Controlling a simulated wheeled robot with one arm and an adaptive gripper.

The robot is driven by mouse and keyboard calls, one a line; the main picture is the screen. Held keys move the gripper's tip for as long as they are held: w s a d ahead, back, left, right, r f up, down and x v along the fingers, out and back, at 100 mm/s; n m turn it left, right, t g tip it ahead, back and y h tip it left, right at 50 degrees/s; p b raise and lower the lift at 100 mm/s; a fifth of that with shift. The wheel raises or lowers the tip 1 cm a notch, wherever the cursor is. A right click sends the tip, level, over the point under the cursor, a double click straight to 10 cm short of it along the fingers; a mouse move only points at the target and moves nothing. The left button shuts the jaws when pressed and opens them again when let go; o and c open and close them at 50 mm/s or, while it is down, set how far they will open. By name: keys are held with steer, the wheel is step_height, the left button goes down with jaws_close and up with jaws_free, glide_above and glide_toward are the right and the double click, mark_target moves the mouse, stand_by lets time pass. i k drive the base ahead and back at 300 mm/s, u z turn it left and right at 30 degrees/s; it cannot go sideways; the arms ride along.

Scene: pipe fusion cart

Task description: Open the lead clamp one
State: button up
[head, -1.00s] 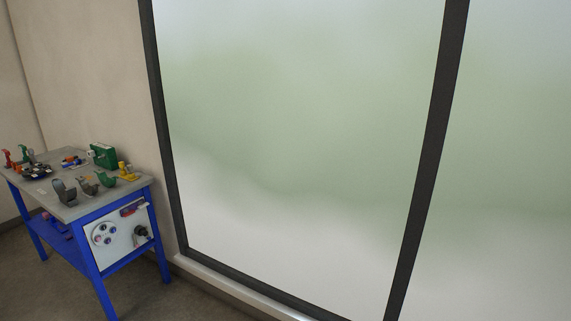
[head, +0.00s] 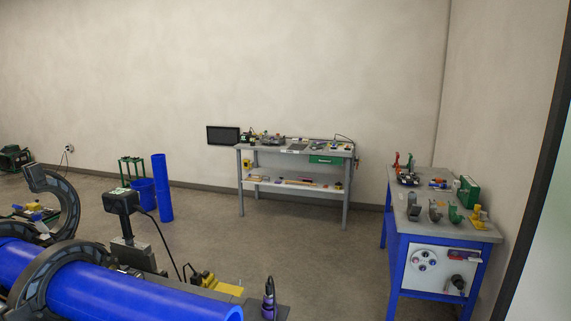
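A pipe fusion cart stands at the lower left of the head view. A blue pipe (head: 130,296) lies along it. One dark ring clamp (head: 41,284) curves over this pipe. Another dark curved clamp arm (head: 68,207) stands raised and swung up at the far left, with part of the blue pipe beside it. I cannot tell from this view which of these is the lead clamp one. My gripper is not in view.
A blue workbench (head: 437,228) with tools stands at the right by the window. A blue upright pipe (head: 162,188) and bucket (head: 143,191) stand left. Open floor lies between cart and benches.

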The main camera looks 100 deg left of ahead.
mark_target(66, 227)
steer(key=u, duration=2.45)
steer(key=i, duration=3)
steer(key=u, duration=3.35)
